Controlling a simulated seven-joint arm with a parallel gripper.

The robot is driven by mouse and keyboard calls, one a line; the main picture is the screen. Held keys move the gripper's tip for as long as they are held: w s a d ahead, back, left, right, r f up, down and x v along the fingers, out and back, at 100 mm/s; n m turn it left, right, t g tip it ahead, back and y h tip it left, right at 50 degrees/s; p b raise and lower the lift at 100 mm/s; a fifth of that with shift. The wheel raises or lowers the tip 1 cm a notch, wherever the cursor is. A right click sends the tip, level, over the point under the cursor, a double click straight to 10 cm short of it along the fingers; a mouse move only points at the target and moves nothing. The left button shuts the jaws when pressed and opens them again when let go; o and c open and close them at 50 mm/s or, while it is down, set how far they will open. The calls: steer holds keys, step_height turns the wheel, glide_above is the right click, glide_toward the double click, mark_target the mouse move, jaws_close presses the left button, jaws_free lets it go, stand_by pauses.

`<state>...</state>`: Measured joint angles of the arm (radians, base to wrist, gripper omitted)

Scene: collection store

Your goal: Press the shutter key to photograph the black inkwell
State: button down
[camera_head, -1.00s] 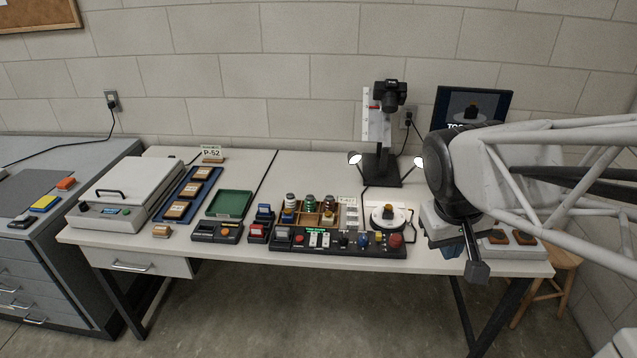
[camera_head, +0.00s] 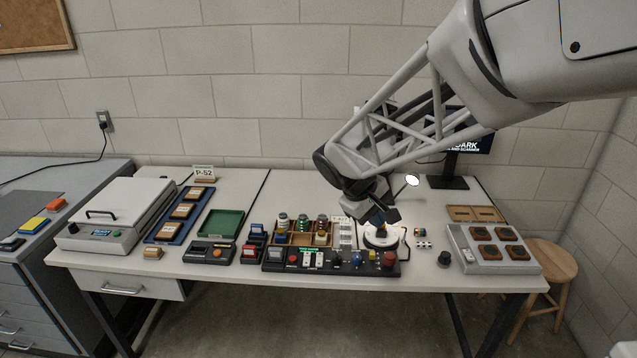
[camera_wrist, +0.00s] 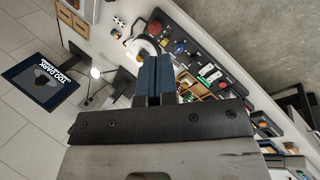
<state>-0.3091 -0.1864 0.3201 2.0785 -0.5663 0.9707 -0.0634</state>
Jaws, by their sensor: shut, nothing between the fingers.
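My gripper (camera_head: 384,215) is shut and empty, above the white turntable (camera_head: 368,243) and behind the control panel. Its blue fingers (camera_wrist: 154,72) are together in the wrist view. The black inkwell is mostly hidden by my gripper in the head view; I cannot make it out clearly in the wrist view. The black control panel (camera_head: 325,268) has a large red button (camera_head: 389,258), a blue knob (camera_head: 356,259), smaller keys and white switches. I cannot read which is the shutter key. The monitor (camera_wrist: 45,82) reads "TOO DARK".
My arm hides the camera stand; one lamp (camera_head: 412,180) shows lit. Left of the turntable are a wooden tray (camera_head: 300,239) of bottles, a green tray (camera_head: 222,224) and a blue tray (camera_head: 160,227). A grey box (camera_head: 515,265) with brown tiles stands at right.

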steer(key=w+a+f+n+t+h, duration=0.15)
steer(key=w+a+f+n, duration=0.25)
steer(key=w+a+f, duration=0.45)
steer(key=n+t+h, duration=0.1)
steer(key=n+t, duration=0.1)
steer(key=n, duration=0.2)
glide_above(293, 259)
step_height(293, 259, down, 8)
steer(key=shift+f, duration=0.1)
steer(key=shift+f, duration=4.4)
steer(key=shift+f, duration=0.85)
steer(key=shift+r, duration=0.85)
